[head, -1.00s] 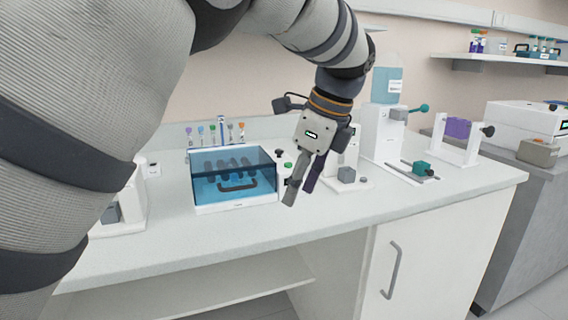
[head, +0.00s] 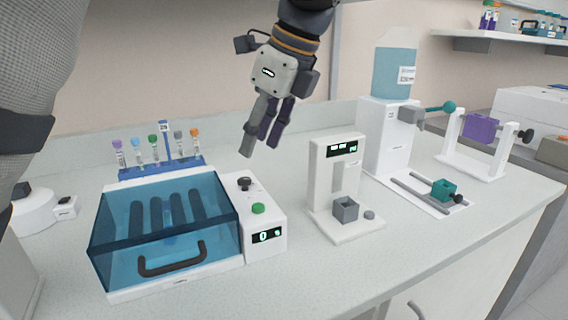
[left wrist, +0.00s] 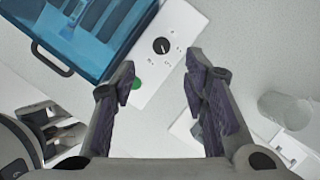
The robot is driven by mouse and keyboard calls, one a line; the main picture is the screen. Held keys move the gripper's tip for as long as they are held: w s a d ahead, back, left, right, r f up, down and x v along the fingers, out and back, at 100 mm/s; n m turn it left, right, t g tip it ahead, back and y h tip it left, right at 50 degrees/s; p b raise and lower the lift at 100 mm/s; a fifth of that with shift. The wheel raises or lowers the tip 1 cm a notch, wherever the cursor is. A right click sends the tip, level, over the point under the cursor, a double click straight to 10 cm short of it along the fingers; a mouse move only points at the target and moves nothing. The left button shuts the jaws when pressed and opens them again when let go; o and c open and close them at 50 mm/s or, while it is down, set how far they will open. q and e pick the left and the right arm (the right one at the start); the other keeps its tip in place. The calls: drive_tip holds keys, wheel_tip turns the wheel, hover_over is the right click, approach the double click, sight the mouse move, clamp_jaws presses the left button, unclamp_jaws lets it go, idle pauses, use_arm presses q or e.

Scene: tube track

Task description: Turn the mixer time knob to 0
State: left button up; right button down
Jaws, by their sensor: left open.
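The mixer (head: 120,285) is a white box with a clear blue lid, shut, on the bench at left-centre. Its white side panel carries a black time knob (head: 245,183), a green button (head: 258,208) and a small display (head: 265,235) that seems to show 0. My left gripper (head: 259,148) is open and empty, fingers pointing down, above the panel near the knob and apart from it. In the left wrist view the knob (left wrist: 161,46) lies beyond the gap between the fingers (left wrist: 160,75), with small labels around it. I cannot read its setting. My right gripper is out of view.
A rack of capped tubes (head: 160,168) stands behind the mixer. A white device with a grey cup (head: 345,209) stands right of the panel. Farther right are a blue-tank dispenser (head: 385,140) and a purple block on a stand (head: 481,129). The bench front is clear.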

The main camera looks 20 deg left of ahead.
sight(244, 179)
use_arm(q)
drive_tip(key=x, duration=0.8)
drive_tip(key=shift+w, duration=0.15)
drive_tip(key=shift+r, duration=0.1)
clamp_jaws()
